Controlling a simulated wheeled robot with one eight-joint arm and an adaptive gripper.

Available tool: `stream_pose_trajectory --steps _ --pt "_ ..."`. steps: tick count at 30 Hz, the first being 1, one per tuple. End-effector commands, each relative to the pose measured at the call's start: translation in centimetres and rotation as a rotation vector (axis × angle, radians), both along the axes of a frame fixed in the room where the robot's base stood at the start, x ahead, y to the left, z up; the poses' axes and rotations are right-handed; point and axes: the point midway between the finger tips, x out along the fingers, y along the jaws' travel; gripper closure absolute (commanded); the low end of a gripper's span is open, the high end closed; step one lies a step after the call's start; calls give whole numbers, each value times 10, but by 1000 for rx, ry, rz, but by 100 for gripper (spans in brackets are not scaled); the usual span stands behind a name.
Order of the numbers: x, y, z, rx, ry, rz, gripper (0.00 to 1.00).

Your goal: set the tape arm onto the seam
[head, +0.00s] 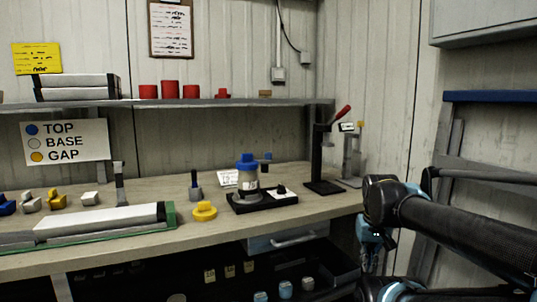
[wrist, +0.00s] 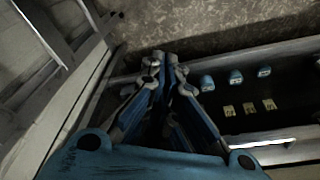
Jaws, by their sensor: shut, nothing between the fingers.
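A clear jar-like liner (head: 248,181) with a blue cap (head: 247,161) stands upright on a black base (head: 265,201) on the bench. Right of the cap, a small dark arm with a blue end (head: 267,157) stands up from the base, apart from the cap; it looks like the tape arm. The seam is too small to make out. My gripper (wrist: 166,62) is shut and empty in the wrist view, pointing over the floor beside the lower shelf.
A black press with a red handle (head: 327,152) stands right of the base. A yellow cap (head: 204,211) lies in front of it at left. A long white liner (head: 100,222) lies in a green-edged tray. The lower shelf (wrist: 262,144) holds several small blue and yellow pieces.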

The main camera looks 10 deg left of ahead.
Motion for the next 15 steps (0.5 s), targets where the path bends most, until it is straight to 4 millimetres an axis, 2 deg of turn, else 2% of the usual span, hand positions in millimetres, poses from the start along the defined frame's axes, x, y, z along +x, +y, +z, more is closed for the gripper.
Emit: stream_pose_trajectory --steps 3,15 --pt "26 8 36 -4 -6 4 100" --pt "114 49 141 -12 -30 3 100"
